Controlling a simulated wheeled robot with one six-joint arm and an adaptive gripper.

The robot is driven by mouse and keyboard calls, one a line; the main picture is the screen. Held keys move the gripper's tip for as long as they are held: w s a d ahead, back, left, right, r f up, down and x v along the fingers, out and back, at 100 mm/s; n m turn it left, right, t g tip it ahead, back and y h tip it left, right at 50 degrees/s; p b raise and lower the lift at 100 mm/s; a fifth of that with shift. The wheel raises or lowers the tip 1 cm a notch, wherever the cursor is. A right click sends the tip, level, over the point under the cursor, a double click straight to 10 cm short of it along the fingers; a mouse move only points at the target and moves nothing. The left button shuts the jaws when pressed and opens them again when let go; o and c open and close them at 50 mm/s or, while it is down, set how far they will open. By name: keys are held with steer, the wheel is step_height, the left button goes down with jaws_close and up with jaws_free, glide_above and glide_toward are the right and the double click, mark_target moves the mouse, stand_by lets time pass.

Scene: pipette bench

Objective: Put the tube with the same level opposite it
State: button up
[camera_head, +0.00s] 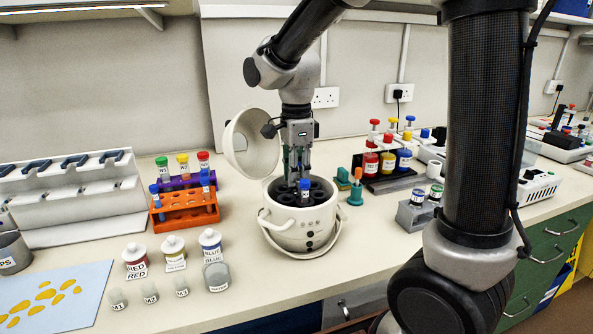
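A white centrifuge (302,226) stands on the bench with its round lid (250,143) tipped open at the back left. A blue-capped tube (304,190) stands upright in the front part of its dark rotor (283,197). My gripper (297,178) points down over the rotor, just behind that tube. Its fingertips are small and partly hidden, so I cannot tell whether they hold anything. An orange rack (186,213) at the left holds two blue-capped tubes, a left one (155,196) and a right one (205,182). The liquid levels are too small to read.
A purple rack (181,182) with green, yellow and red-capped tubes stands behind the orange rack. Labelled jars (135,262) and small vials stand in front. A teal holder (355,193) and a bottle tray (390,181) are right of the centrifuge. The bench's front middle is clear.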

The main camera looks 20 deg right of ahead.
steer(key=shift+o, duration=1)
step_height(320, 180, up, 12)
